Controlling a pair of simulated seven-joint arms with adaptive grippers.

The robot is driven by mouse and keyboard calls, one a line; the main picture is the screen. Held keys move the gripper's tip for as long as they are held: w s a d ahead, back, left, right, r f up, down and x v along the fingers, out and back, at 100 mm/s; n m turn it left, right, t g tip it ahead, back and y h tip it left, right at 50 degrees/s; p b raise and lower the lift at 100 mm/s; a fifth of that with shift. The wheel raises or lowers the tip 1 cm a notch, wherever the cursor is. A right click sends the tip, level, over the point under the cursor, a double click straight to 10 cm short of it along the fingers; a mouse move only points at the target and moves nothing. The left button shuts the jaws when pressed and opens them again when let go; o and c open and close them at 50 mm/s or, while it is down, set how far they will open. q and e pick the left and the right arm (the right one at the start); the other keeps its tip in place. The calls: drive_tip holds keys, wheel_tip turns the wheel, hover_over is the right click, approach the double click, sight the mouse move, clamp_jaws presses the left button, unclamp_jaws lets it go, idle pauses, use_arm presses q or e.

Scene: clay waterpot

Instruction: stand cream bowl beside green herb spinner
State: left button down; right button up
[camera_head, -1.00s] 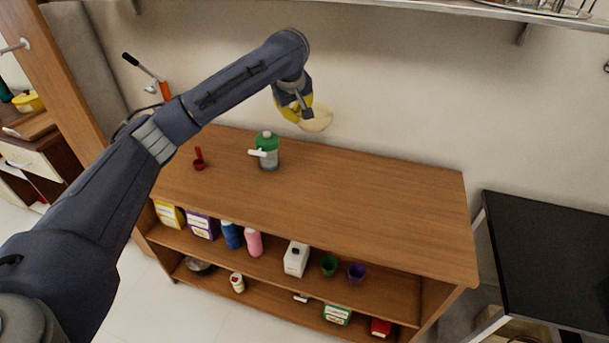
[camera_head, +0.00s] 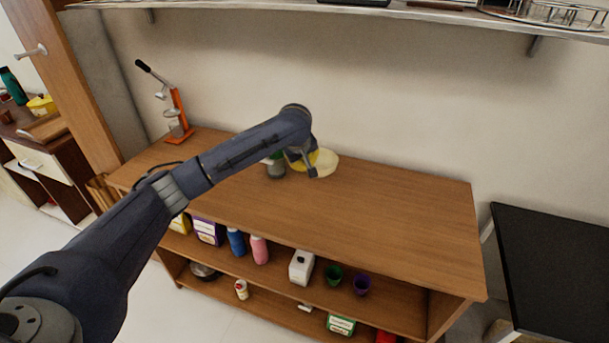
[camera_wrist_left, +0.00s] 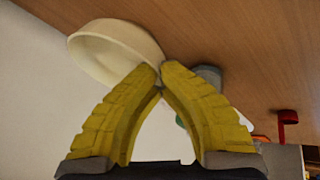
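The cream bowl (camera_head: 326,163) is at the back of the wooden counter, just right of the green herb spinner (camera_head: 276,169). My left gripper (camera_head: 311,171) partly covers the bowl in the head view. In the left wrist view, its yellow fingers (camera_wrist_left: 160,76) come together at the rim of the bowl (camera_wrist_left: 112,48). The bowl is at or very close to the wooden surface; I cannot tell if it touches. The spinner is mostly behind my arm and gripper; part of its grey body (camera_wrist_left: 209,75) shows beside the fingers. My right gripper is out of view.
An orange press (camera_head: 177,117) stands at the counter's left end. A red scoop (camera_wrist_left: 287,119) shows beyond the spinner in the wrist view. The counter's right half (camera_head: 410,215) is clear. Bottles and cups fill the shelf below.

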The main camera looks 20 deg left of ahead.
use_arm(q)
drive_tip(key=shift+f, duration=2.45)
drive_tip(key=shift+f, duration=0.1)
drive_tip(key=c, duration=1.6)
unclamp_jaws()
drive_tip(key=v, duration=1.2)
